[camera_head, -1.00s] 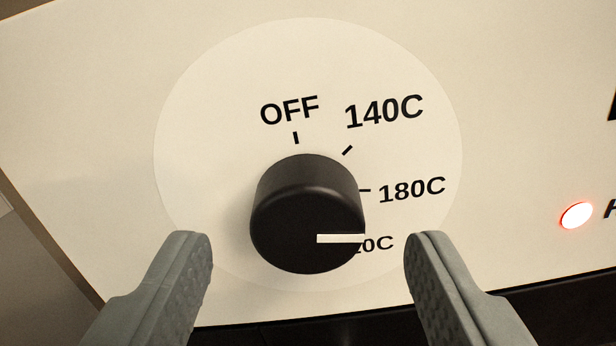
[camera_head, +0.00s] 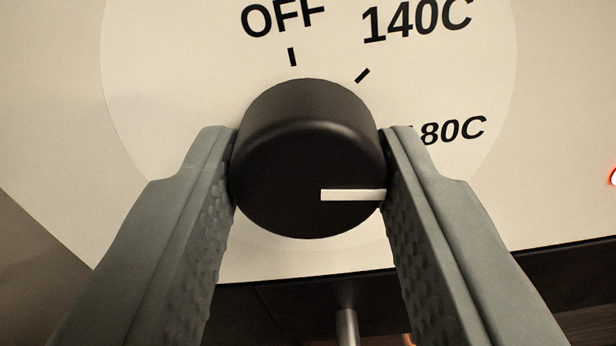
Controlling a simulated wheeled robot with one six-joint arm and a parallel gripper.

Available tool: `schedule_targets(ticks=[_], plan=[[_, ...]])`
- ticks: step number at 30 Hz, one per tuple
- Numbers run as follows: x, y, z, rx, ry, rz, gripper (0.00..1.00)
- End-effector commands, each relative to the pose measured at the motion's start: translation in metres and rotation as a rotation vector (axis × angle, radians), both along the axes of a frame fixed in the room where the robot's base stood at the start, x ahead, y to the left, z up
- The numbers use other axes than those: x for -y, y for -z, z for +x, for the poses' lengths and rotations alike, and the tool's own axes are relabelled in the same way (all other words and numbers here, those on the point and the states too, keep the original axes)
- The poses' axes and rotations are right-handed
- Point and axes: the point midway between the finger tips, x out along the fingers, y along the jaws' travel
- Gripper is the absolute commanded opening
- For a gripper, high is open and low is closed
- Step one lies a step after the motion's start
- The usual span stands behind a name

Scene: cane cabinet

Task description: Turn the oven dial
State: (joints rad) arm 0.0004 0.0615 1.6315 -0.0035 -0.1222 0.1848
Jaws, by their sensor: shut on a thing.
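The oven dial (camera_head: 300,140) is a round black knob on a pale panel, in the middle of the view. Its white pointer line (camera_head: 352,195) lies level and points right, below the 180C mark (camera_head: 455,131). OFF (camera_head: 284,18) and 140C (camera_head: 416,20) are printed above the knob. My gripper (camera_head: 308,135) is shut on the dial, with one grey finger against its left side and one against its right. The right finger covers part of the 180C label and the area below it.
The pale panel (camera_head: 60,120) extends to both sides. A red light (camera_head: 612,177) is cut off at the right edge. Below the panel is a dark strip with a metal rod (camera_head: 347,326) under the knob.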

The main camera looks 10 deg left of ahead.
Motion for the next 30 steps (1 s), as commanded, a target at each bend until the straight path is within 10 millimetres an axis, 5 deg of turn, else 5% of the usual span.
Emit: schedule_targets(ticks=[11, 30], plan=[[0.0004, 0.0001, -0.0001, 0.000, 0.000, -0.129, 0.14], [0.0015, -0.0001, -0.0001, 0.000, 0.000, -0.714, 0.14]])
